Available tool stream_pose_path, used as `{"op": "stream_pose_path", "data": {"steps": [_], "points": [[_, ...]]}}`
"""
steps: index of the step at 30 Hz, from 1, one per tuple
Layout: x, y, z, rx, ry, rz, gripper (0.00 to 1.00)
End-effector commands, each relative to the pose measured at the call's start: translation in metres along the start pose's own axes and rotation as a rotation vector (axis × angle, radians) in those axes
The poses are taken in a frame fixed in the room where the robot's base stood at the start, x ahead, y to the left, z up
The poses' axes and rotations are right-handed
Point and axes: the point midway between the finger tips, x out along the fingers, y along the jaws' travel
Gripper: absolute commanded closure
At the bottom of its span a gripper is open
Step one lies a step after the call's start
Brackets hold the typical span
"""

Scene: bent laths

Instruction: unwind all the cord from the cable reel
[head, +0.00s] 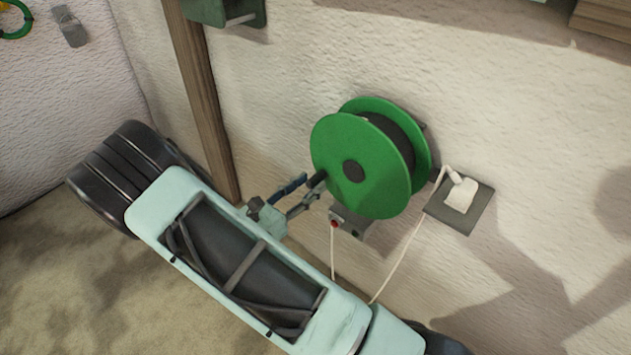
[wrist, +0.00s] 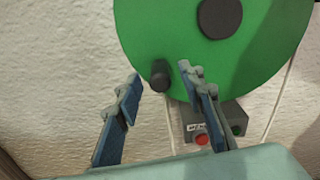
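The cable reel (head: 362,165) is mounted on the white wall, with two green discs and a dark drum between them. I cannot tell how much cord is wound on it. Its front disc (wrist: 250,60) fills the upper wrist view. A short black crank handle (wrist: 160,75) sticks out near the disc's edge; it also shows in the head view (head: 317,179). My gripper (wrist: 160,79) is open, with one fingertip on each side of the handle and gaps visible. In the head view my gripper (head: 309,188) is at the reel's lower left.
A grey box (head: 350,222) with a red button and a green button (wrist: 237,130) sits below the reel. A wall socket (head: 470,212) with a white plug is at right. White cords (head: 400,258) hang below. A wooden post (head: 205,100) stands left.

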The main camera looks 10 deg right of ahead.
Motion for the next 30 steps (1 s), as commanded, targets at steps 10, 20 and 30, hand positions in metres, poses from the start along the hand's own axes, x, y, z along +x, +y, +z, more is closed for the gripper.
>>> {"op": "stream_pose_path", "data": {"steps": [10, 20, 30], "points": [[0.030, 0.000, 0.000, 0.001, 0.001, -0.001, 0.64], [0.030, 0.000, 0.000, 0.002, 0.001, 0.000, 0.75], [0.030, 0.000, 0.000, 0.002, 0.000, 0.000, 1.00]]}}
